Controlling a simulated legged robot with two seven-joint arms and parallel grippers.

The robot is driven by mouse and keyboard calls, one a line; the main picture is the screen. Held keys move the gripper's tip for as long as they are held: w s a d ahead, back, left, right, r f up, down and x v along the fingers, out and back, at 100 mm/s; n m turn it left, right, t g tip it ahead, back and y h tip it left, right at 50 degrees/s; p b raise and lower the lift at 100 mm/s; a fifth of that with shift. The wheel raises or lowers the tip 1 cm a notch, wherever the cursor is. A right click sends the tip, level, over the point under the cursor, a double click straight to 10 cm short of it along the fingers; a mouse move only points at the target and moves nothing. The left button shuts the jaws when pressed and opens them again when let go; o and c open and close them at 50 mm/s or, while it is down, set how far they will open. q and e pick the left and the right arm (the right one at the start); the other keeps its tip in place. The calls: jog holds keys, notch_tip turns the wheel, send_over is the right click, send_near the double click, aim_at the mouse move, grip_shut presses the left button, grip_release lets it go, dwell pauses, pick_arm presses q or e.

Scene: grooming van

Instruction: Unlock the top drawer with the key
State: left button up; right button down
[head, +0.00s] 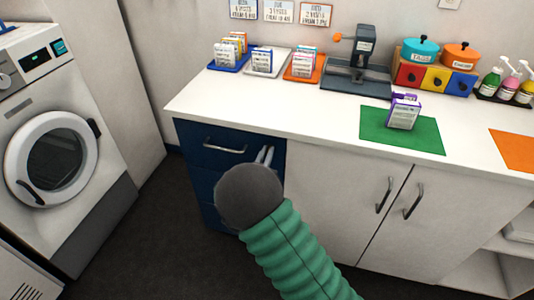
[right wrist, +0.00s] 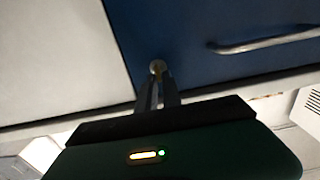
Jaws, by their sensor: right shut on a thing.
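The dark blue top drawer (head: 195,134) is closed, under the left end of the white counter; it also fills the upper middle of the right wrist view (right wrist: 195,25). My right gripper (head: 265,155) is at the right part of its front, to the right of the handle. In the right wrist view its two fingers (right wrist: 158,90) are close together, with their tips at a small brassy round lock (right wrist: 157,66). The gripper is shut on the key, which is mostly hidden between the fingers; how deep it sits in the lock cannot be told. My left gripper is out of view.
The drawer's metal handle (head: 225,149) is left of my gripper. White cupboard doors (head: 335,200) adjoin on the right. A washing machine (head: 55,150) stands at the left, with bare floor between. Trays, a green mat (head: 375,127) and bottles stand on the counter (head: 270,112).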

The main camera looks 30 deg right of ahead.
jog(key=shift+f, duration=0.1)
dwell(0.3)
jog(key=n+p, duration=0.4)
jog(key=p, duration=0.1)
jog(key=shift+w+a+n+p, duration=0.2)
jog(key=shift+n+p, duration=0.1)
jog(key=n+p, duration=0.3)
jog(key=n, duration=0.1)
jog(key=shift+w+a, duration=0.15)
jog(key=n+p, duration=0.2)
jog(key=n, duration=0.2)
jog(key=f+n+p, duration=0.1)
jog(key=n, duration=0.4)
jog(key=shift+w+a+f+p, duration=0.1)
jog(key=shift+f+p, duration=0.05)
jog(key=shift+p, duration=0.2)
jog(key=shift+n, duration=0.3)
